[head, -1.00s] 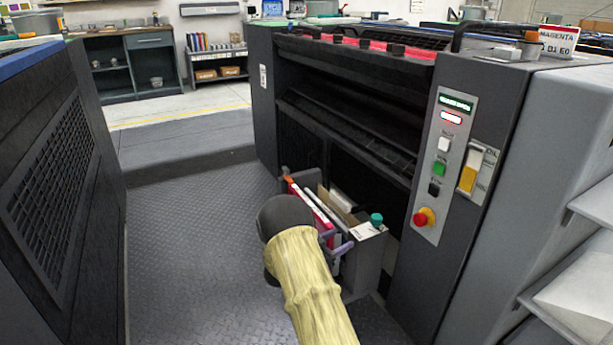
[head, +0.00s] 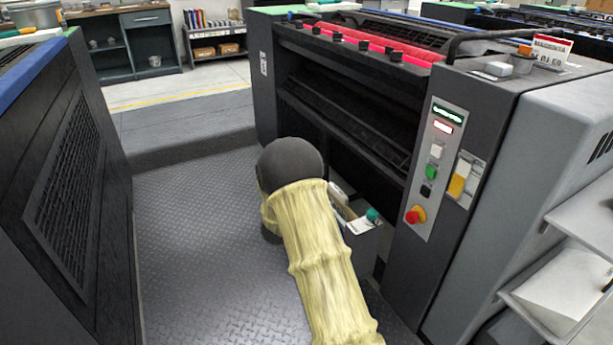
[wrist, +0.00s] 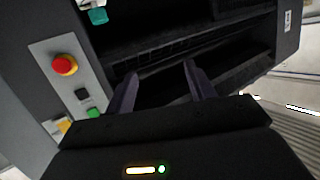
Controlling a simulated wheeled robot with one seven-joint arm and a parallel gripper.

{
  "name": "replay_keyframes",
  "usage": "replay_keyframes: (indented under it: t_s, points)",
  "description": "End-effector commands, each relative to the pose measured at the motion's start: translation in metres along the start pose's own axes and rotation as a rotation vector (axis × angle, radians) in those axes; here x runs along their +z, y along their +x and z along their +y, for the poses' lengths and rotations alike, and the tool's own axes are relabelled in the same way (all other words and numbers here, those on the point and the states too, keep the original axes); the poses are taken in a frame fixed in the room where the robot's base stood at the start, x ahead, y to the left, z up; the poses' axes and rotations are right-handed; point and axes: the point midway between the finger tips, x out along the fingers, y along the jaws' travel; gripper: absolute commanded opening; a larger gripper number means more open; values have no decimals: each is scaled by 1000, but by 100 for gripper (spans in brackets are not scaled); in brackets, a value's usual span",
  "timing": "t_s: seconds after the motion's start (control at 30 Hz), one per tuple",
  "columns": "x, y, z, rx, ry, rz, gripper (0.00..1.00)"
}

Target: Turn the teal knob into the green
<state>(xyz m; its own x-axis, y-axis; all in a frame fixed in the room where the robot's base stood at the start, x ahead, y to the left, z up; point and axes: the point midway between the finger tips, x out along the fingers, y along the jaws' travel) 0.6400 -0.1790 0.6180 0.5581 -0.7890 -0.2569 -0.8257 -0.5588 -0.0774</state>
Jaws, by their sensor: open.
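The teal knob (head: 372,215) sits on a white label on top of a small dark box (head: 366,245) in the lower opening of the printing machine. The knob also shows at the top edge of the wrist view (wrist: 98,16), which sees the machine upside down. No green zone beside the knob can be made out. My gripper (wrist: 160,74) is open and empty, its two dark fingers spread before the machine's dark opening and apart from the knob. In the head view, my arm hides the gripper and part of the box.
A control panel (head: 440,205) right of the opening carries a red stop button (head: 414,215), a green button (head: 431,172) and others. A dark cabinet (head: 65,190) stands left. The tread-plate floor (head: 185,235) between is clear. Paper trays (head: 570,290) jut out at right.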

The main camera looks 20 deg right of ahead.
Motion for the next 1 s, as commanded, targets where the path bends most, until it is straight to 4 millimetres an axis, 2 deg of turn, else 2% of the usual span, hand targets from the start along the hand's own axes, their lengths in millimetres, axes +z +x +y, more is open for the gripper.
replay_keyframes:
  t_s: [0.03, 0.4, 0.6, 1.0]
  points:
    - [-13, -6, -4, -18, 0, -14, 55]
    - [-52, -37, -23, -143, -19, -119, 55]
    - [-57, -45, -27, -176, -27, -150, 55]
    - [-57, -48, -28, -189, -28, -162, 55]
